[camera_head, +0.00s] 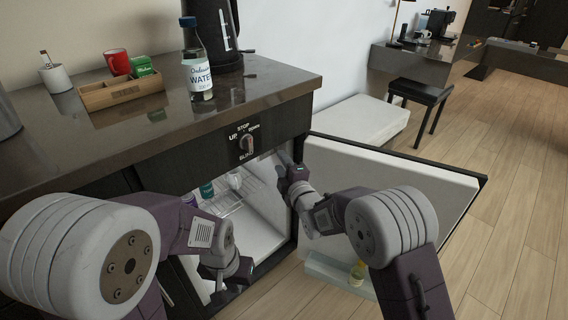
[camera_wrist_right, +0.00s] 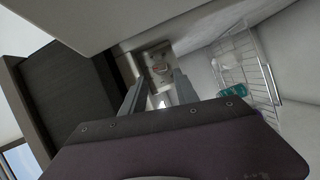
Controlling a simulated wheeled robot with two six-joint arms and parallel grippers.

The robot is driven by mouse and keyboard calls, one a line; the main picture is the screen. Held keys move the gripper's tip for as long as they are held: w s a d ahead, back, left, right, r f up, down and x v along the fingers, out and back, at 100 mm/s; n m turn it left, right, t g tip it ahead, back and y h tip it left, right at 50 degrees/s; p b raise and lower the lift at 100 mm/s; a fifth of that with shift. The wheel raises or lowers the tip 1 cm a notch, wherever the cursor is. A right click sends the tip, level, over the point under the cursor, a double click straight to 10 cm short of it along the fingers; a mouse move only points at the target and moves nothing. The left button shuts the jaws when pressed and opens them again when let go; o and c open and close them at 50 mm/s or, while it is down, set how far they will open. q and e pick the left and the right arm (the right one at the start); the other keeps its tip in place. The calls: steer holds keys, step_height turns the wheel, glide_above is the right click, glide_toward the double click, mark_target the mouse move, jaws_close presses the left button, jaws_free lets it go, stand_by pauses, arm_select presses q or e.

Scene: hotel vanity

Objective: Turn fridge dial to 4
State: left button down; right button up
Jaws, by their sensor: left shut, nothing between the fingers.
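The mini fridge stands open under the counter, its white interior (camera_head: 236,222) lit. In the right wrist view, a small metallic panel with a pale, reddish-marked piece (camera_wrist_right: 160,68), apparently the fridge dial, sits at the inner ceiling and wall. Its number cannot be read. My right gripper (camera_wrist_right: 160,80) points at it with two fingers apart, nothing visibly between them. In the head view my right gripper (camera_head: 283,166) reaches into the upper right of the fridge opening; the dial is hidden there. My left gripper (camera_head: 243,274) is shut and empty, low before the fridge.
The open fridge door (camera_head: 400,185) extends right, with a small bottle (camera_head: 357,273) in its lower shelf. A wire shelf (camera_wrist_right: 262,75) holds a teal item (camera_wrist_right: 231,89). A water bottle (camera_head: 197,75) stands on the counter.

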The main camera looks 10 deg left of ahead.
mark_target(270, 152)
steer(key=shift+b+v, duration=0.45)
steer(key=shift+v, duration=0.65)
steer(key=shift+s, duration=0.1)
steer(key=c, duration=0.3)
steer(key=shift+s+a+r+n+y+b, duration=0.1)
steer(key=shift+s+a+n+y+b, duration=0.15)
steer(key=shift+s+b, duration=0.25)
steer(key=shift+s+a+r+n+y+b, duration=0.1)
steer(key=shift+s+a+n+y+b, duration=0.05)
steer(key=shift+s+y+b, duration=0.25)
jaws_close()
steer(key=shift+n+g+y, duration=0.4)
steer(key=shift+g+y, duration=0.05)
steer(key=shift+g, duration=0.05)
steer(key=x, duration=0.3)
steer(key=b+x, duration=0.1)
steer(key=x, duration=0.2)
steer(key=d+x, duration=0.1)
steer(key=x, duration=0.2)
steer(key=shift+w+a+r, duration=0.1)
steer(key=shift+w+r, duration=0.2)
steer(key=shift+w, duration=0.15)
